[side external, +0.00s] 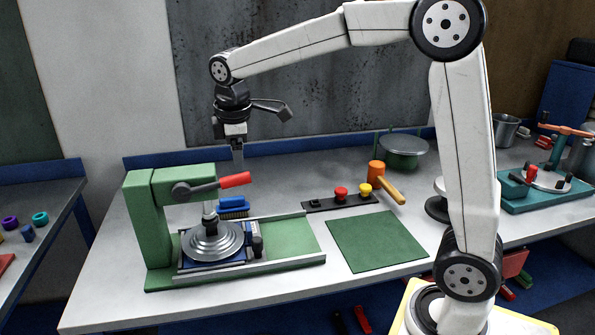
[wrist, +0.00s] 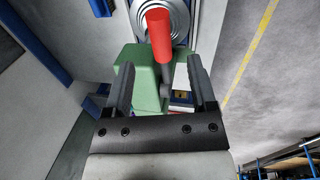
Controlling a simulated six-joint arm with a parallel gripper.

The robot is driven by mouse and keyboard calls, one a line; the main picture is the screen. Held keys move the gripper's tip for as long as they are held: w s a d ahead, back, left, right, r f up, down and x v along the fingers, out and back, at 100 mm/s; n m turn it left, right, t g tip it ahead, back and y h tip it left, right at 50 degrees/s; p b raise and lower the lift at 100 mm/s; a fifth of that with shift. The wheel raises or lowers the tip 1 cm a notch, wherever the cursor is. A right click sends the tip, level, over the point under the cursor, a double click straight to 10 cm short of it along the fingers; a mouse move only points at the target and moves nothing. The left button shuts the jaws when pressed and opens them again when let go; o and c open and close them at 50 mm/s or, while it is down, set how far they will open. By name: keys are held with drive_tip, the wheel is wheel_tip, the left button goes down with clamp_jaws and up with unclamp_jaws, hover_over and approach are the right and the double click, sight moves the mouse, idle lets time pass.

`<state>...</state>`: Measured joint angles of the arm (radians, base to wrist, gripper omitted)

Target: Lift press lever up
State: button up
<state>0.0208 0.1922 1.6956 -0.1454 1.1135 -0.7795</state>
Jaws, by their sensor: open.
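The green press (side external: 148,225) stands on the left part of the workbench. Its lever (side external: 200,187) is a grey arm with a red grip (side external: 235,180) and slopes slightly upward to the right. In the wrist view the red grip (wrist: 158,30) shows ahead of the fingertips, roughly in line with the gap between them. My gripper (side external: 238,165) points down just above the red grip. Its fingers (wrist: 160,65) are apart with nothing held. Whether a finger touches the grip cannot be told.
A round stepped metal plate (side external: 212,242) sits under the press ram. A blue brush (side external: 233,207) lies behind the press. A button strip (side external: 340,200) and an orange mallet (side external: 385,182) lie to the right. The green mat (side external: 376,242) is bare.

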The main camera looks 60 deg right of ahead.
sight(238, 175)
drive_tip(key=shift+w+d+f, duration=0.15)
drive_tip(key=shift+f, duration=0.9)
drive_tip(key=shift+w+d+f, duration=0.15)
drive_tip(key=shift+f, duration=0.9)
drive_tip(key=shift+w+d+f, duration=0.15)
drive_tip(key=shift+f, duration=0.9)
clamp_jaws()
drive_tip(key=shift+r, duration=0.1)
